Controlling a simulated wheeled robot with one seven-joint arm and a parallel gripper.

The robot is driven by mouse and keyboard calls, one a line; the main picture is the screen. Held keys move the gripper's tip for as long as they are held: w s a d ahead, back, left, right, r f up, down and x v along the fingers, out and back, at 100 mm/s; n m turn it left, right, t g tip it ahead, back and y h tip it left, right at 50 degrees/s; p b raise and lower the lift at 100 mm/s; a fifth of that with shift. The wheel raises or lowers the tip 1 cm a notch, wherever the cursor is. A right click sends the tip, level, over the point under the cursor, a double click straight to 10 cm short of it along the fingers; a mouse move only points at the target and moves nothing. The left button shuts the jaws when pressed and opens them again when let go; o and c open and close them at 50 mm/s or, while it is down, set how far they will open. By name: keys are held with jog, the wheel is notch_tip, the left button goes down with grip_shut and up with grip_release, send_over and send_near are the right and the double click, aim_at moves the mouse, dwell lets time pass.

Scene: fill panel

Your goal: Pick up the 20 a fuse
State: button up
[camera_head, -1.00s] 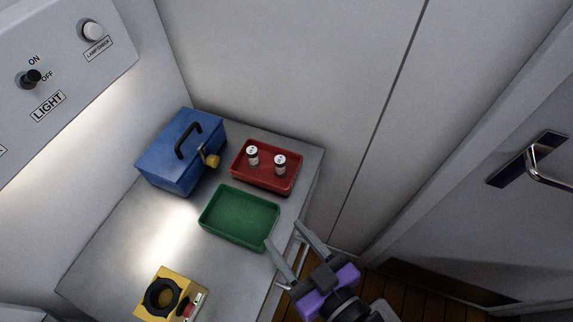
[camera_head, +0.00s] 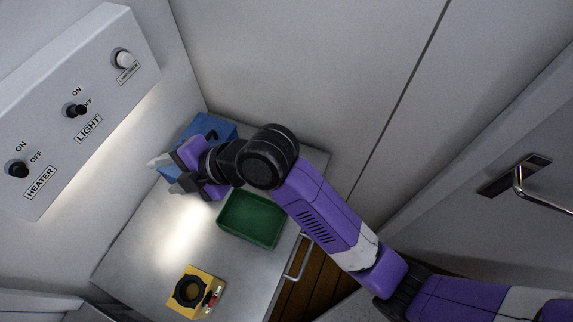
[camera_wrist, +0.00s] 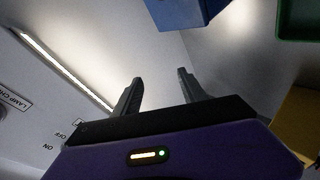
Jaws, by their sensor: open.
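No fuse shows in either current view. The red tray, which held two small white cylinders in the earlier head view, is hidden behind my arm. My gripper (camera_head: 167,174) is above the left part of the metal worktop, in front of the blue box (camera_head: 224,129), with its fingers pointing left. In the wrist view my gripper (camera_wrist: 158,83) has its two fingers apart with nothing between them. The blue box (camera_wrist: 187,12) is at the top of that view, beyond the fingertips.
A green tray (camera_head: 222,227) sits on the worktop (camera_head: 140,250), right of my gripper. A yellow block with a black ring (camera_head: 206,311) is at the near edge. A switch panel (camera_head: 55,150) slopes along the left wall. A door handle (camera_head: 520,180) is at far right.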

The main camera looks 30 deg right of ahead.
jog(key=s+d+f+n+g+h+p, duration=0.1)
jog(key=d+n+g+h, duration=0.1)
jog(key=d, duration=0.6)
jog(key=s+d+f+n+g+h+p, duration=0.1)
jog(key=s+d+n+g+h+p, duration=0.1)
jog(key=d+n, duration=0.4)
jog(key=s+d+f+n+g+h+p, duration=0.1)
jog(key=d+f+n+g+h, duration=0.1)
jog(key=d, duration=0.8)
jog(key=shift+s+d+n+g+h, duration=0.2)
jog(key=shift+n+g+h, duration=0.1)
jog(key=shift+n+h, duration=0.25)
jog(key=shift+s+d+n+g+h, duration=0.1)
jog(key=shift+s+n+g+h, duration=0.2)
jog(key=shift+h, duration=0.45)
jog(key=shift+d+f, duration=0.25)
jog(key=shift+f, duration=1)
jog(key=shift+a+f+b, duration=0.15)
jog(key=shift+f+b, duration=0.8)
jog(key=shift+f, duration=0.45)
jog(key=shift+a+f+b, duration=0.1)
jog(key=shift+f+b, duration=0.85)
jog(key=shift+f, duration=0.4)
jog(key=shift+r, duration=0.1)
grip_shut()
